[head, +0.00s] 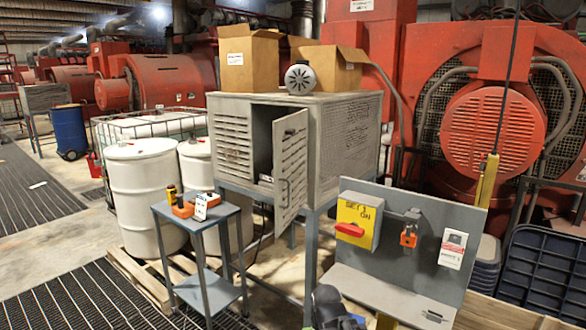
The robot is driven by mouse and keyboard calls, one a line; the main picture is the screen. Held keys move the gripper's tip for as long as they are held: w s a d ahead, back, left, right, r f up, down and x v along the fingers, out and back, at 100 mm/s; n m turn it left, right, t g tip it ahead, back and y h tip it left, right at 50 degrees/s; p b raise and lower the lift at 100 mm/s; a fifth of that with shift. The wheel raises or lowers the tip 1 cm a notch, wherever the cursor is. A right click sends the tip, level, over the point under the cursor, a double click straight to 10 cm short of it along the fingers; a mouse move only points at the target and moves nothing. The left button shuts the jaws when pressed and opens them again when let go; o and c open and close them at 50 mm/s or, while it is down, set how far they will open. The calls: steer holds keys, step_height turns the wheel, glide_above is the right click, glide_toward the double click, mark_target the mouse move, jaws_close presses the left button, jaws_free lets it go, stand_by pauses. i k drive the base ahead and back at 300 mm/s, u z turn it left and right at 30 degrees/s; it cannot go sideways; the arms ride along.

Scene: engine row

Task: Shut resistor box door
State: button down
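The resistor box (350,140) is a grey louvred metal cabinet on a blue-grey stand in the middle of the head view. Its slatted door (291,160) stands ajar, swung outward from its right edge. A handle (284,191) is near the door's free left edge. The dark opening (262,140) shows to the left of the door, and the inside is mostly hidden in shadow. A dark shape at the bottom edge looks like my gripper (334,308), low in front of the box and apart from the door. Its fingers cannot be made out.
A small blue-grey cart (215,292) with orange tools stands left of the door. A grey panel (440,215) with a yellow switch box (357,222) stands to the right. Cardboard boxes (248,60) sit on top of the resistor box. White drums (140,200) stand behind the cart.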

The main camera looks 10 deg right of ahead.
mark_target(291, 151)
steer(key=z, duration=0.1)
steer(key=i, duration=0.6)
steer(key=u, duration=0.5)
steer(key=k, duration=1.4)
steer(key=u, duration=0.4)
steer(key=i, duration=1.95)
steer(key=u, duration=0.25)
